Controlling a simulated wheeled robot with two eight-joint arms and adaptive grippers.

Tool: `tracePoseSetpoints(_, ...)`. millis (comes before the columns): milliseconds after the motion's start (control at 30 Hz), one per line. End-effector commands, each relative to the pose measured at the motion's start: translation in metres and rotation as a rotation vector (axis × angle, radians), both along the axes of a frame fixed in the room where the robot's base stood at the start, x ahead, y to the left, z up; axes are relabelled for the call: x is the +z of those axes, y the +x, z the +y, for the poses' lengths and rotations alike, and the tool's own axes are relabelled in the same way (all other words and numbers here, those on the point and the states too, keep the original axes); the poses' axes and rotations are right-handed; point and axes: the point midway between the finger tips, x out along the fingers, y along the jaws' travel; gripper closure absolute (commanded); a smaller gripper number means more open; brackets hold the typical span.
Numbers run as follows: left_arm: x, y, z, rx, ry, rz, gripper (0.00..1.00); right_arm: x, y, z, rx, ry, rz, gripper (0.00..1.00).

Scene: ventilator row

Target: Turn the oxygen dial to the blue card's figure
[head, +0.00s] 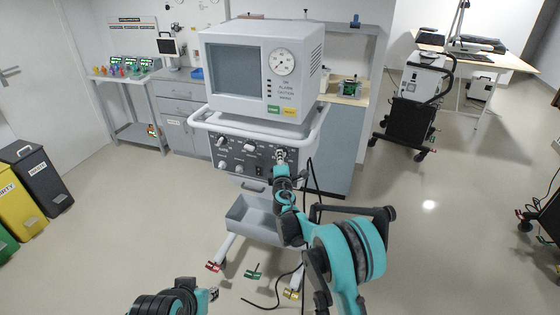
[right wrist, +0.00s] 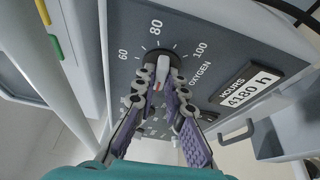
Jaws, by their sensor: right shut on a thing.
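The oxygen dial (right wrist: 162,68) is on the grey control panel in the right wrist view, with the figures 60, 80 and 100 around it and OXYGEN printed beside it. Its pale grip bar with a red mark lies between my fingers and points roughly towards 80; the exact reading is unclear. My right gripper (right wrist: 160,88) is shut on the dial, and in the head view (head: 281,158) it reaches the right part of the ventilator's panel. My left gripper (head: 213,294) is low at the bottom edge, its fingers too small to judge. I cannot make out a blue card.
The ventilator (head: 235,115) has a white rail (head: 212,124) around it and a grey open drawer (head: 240,211) below. Red (head: 213,267), green (head: 254,272) and yellow (head: 291,294) tabs are near its feet. Dark cables hang at its right. Open floor lies left and right.

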Motion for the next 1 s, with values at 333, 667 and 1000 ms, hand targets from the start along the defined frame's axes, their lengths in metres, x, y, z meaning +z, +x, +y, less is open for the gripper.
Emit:
tracePoseSetpoints(333,-0.017,0.000,0.000,0.000,0.000,0.000,0.68,-0.005,0.000,0.000,0.000,0.305,-0.113,1.00)
tracePoseSetpoints(667,-0.022,0.000,0.000,0.000,0.000,0.000,0.68,-0.005,0.000,0.001,0.001,0.604,-0.220,1.00)
tracePoseSetpoints(1000,-0.022,0.000,0.000,0.000,0.000,0.000,0.68,-0.005,0.001,0.002,0.001,0.911,-0.329,1.00)
